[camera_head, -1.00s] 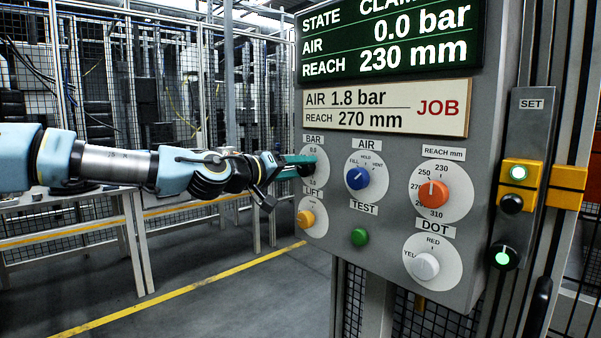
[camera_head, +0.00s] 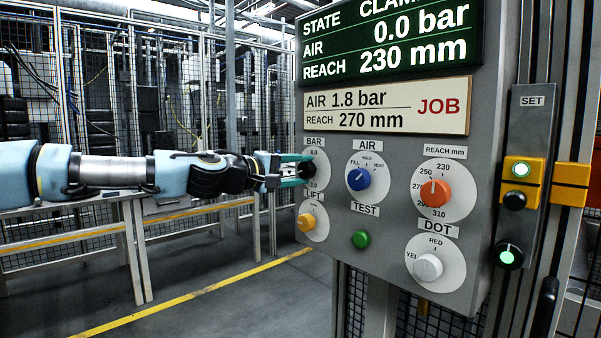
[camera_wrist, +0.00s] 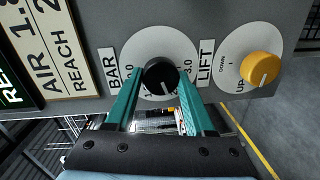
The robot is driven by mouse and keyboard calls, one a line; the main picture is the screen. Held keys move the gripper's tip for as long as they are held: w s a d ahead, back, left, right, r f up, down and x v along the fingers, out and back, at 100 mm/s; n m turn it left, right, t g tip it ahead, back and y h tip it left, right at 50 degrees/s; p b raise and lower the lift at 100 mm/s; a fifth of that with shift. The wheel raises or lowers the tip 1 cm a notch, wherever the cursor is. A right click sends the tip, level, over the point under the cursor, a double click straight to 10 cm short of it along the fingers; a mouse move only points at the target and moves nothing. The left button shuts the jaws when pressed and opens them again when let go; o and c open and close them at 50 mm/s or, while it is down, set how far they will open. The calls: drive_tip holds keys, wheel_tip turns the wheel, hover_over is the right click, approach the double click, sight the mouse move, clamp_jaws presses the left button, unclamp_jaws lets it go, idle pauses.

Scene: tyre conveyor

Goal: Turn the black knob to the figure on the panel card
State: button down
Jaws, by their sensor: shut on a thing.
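The black knob (camera_head: 306,170) sits on the white BAR dial at the panel's upper left. My gripper (camera_head: 294,169) reaches it from the left and is shut on it. In the wrist view the teal fingers lie on either side of the black knob (camera_wrist: 161,75). The panel card (camera_head: 388,107) reads AIR 1.8 bar, REACH 270 mm, JOB. The dark display (camera_head: 392,38) above it reads AIR 0.0 bar, REACH 230 mm.
The blue AIR knob (camera_head: 358,179), orange REACH knob (camera_head: 435,193), yellow LIFT knob (camera_head: 306,222), green TEST button (camera_head: 361,239) and white DOT knob (camera_head: 428,267) are close by on the panel. Benches and mesh fencing stand behind my arm.

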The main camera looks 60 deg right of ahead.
idle(0.4)
drive_tip(key=shift+c, duration=1.3)
unclamp_jaws()
drive_tip(key=b+v, duration=0.2)
drive_tip(key=v, duration=0.8)
drive_tip(key=shift+a, duration=0.4)
drive_tip(key=shift+w, duration=0.1)
